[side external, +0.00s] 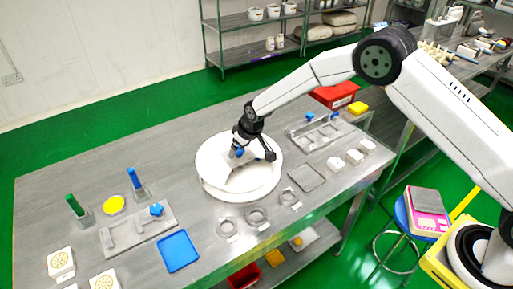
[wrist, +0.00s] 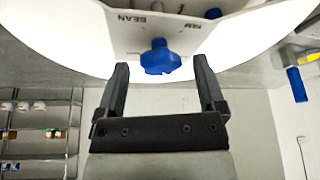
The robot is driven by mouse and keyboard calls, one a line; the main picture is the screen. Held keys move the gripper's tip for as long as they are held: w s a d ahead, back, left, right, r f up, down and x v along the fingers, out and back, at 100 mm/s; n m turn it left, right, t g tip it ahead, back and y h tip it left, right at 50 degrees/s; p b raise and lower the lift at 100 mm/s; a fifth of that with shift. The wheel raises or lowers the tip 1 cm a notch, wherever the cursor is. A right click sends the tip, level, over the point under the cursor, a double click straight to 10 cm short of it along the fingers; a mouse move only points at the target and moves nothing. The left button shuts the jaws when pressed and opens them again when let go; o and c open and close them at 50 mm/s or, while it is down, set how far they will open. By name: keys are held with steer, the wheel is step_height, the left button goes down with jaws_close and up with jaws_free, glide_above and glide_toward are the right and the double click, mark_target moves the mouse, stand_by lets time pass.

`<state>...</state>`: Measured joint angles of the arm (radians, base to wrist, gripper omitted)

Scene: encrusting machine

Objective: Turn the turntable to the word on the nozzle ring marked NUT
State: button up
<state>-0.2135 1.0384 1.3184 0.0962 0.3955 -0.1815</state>
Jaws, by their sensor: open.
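The white round turntable (side external: 212,185) stands mid-table. On top is a pale panel (wrist: 130,38) with a blue knob (side external: 238,152), also seen in the wrist view (wrist: 158,58). In the wrist view the word BEAN shows at the panel's left and a second, hard-to-read word at its right, both upside down. My gripper (side external: 252,152) is open over the turntable, its fingers (wrist: 161,75) either side of the knob with gaps. Three grey nozzle rings (side external: 228,225), (side external: 256,215), (side external: 289,197) lie in front of the turntable with small labels too small to read.
A grey fixture (side external: 140,232) with a blue knob, a blue tray (side external: 178,250), a yellow disc (side external: 114,204) and green and blue upright tools stand left. Another fixture (side external: 318,134), a grey tray (side external: 306,177), white blocks and a red bin (side external: 334,94) are right.

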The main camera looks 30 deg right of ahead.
jaws_close()
steer(key=shift+a+m+h, duration=0.1)
steer(key=shift+m+h, duration=0.2)
steer(key=shift+m, duration=0.5)
steer(key=shift+a+m+h, duration=0.1)
steer(key=shift+m+h, duration=0.4)
steer(key=shift+m, duration=0.8)
steer(key=m+h, duration=0.1)
steer(key=m, duration=0.3)
steer(key=shift+a+m+h, duration=0.15)
steer(key=shift+m+h, duration=0.15)
steer(key=shift+h, duration=0.1)
steer(key=m+g+h, duration=0.1)
steer(key=m, duration=0.3)
steer(key=shift+w+a, duration=0.1)
steer(key=shift+w, duration=0.1)
steer(key=m+g, duration=0.1)
steer(key=m, duration=0.1)
steer(key=m+h, duration=0.1)
steer(key=m, duration=0.2)
steer(key=shift+w+g, duration=0.1)
steer(key=shift+g, duration=0.3)
